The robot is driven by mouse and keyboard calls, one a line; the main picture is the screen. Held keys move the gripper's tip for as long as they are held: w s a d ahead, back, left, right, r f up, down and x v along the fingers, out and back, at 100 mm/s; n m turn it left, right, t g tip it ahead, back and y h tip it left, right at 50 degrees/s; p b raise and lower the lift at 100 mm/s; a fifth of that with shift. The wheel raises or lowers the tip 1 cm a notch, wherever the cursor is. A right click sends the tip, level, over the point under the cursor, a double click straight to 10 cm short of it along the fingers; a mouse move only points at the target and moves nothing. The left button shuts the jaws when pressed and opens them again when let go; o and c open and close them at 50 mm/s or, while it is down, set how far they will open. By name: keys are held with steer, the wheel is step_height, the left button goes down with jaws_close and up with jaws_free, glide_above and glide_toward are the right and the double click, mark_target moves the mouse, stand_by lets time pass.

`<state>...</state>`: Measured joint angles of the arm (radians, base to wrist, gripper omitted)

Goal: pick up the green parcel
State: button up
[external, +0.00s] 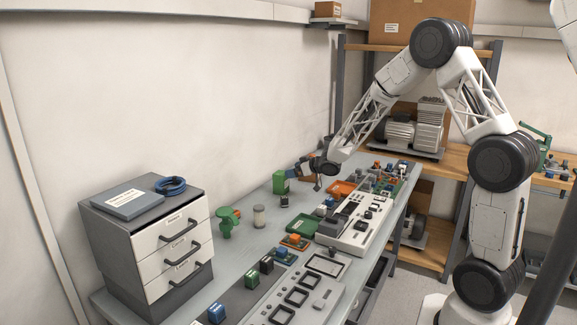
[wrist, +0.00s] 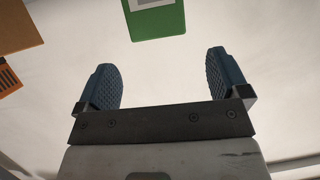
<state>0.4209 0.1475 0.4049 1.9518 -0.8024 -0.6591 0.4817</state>
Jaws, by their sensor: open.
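The green parcel (external: 280,182) stands upright on the bench near the wall, left of my gripper (external: 309,172) in the external view. In the wrist view the green parcel (wrist: 158,24) shows at the top edge, with a pale label on its face, partly cut off by the frame. My gripper (wrist: 165,72) is open, with its two blue ribbed fingers well apart and nothing between them. The parcel lies beyond the fingertips, roughly in line with the gap and apart from both fingers.
An orange-brown box (wrist: 18,26) and an orange slotted item (wrist: 8,80) are at the upper left of the wrist view. A green funnel-like part (external: 227,220) and a clear jar (external: 259,216) stand nearer on the bench.

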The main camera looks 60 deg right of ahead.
mark_target(280, 172)
steer(key=shift+x, duration=1.25)
steer(key=shift+x, duration=2.6)
steer(key=c, duration=1.1)
steer(key=shift+r, duration=0.1)
